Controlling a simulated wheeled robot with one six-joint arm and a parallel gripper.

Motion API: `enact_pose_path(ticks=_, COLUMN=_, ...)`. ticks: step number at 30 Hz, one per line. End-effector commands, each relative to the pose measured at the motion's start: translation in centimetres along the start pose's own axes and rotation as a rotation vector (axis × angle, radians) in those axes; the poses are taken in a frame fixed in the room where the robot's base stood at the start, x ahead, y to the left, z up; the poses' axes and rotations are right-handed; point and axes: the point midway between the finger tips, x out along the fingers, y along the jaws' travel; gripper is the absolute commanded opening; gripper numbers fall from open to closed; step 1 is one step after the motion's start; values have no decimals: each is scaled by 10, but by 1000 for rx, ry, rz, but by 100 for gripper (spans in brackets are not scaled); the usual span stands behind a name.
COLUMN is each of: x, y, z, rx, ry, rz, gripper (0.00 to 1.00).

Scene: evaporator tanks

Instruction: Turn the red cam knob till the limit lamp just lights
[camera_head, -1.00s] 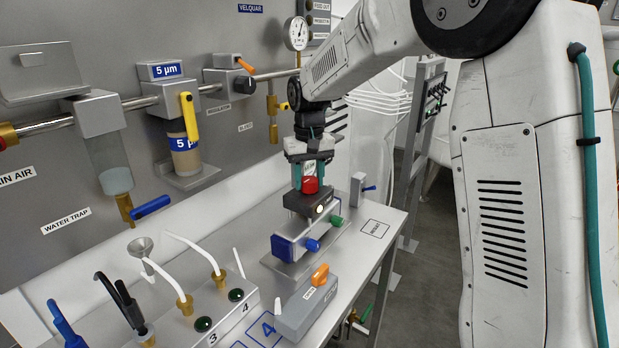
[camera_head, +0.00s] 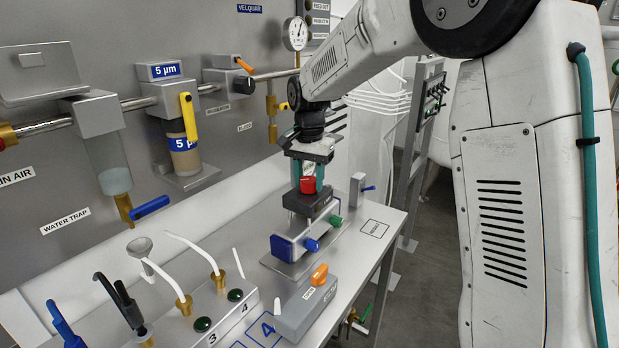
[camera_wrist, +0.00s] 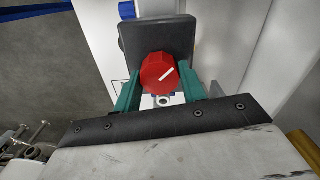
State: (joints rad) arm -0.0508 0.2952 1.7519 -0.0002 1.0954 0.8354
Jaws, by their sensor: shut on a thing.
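The red cam knob (camera_head: 308,186) sits on a dark box (camera_head: 311,205) above a blue-ended metal block (camera_head: 300,240). My gripper (camera_head: 308,178) reaches down from above, its teal fingers on either side of the knob. In the wrist view the gripper (camera_wrist: 159,76) is shut on the red knob (camera_wrist: 154,68), whose white pointer line slants to the upper right. A small round pale lens (camera_wrist: 162,101) shows just below the knob there and does not glow; I take it for the limit lamp. In the head view no lit spot shows on the box.
A grey box with an orange lever (camera_head: 319,275) stands in front on the bench. A numbered rack with bent tubes (camera_head: 222,308) is to the left. Bare bench lies by the framed label (camera_head: 374,228).

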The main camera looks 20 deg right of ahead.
Motion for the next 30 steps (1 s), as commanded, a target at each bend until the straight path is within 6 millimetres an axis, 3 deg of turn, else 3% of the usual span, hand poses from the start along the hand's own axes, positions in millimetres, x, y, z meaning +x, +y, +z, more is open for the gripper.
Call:
enact_pose_path(ticks=19, x=-1, y=-1, z=-1, rx=53, ry=4, rz=-5, gripper=18)
enact_pose_path(ticks=20, x=-1, y=-1, z=-1, rx=53, ry=4, rz=-5, gripper=44)
enact_pose_path(ticks=22, x=-1, y=-1, z=-1, rx=53, ry=3, rz=-4, gripper=63)
enact_pose_path(ticks=30, x=-1, y=0, z=0, rx=53, ry=2, rz=-2, gripper=63)
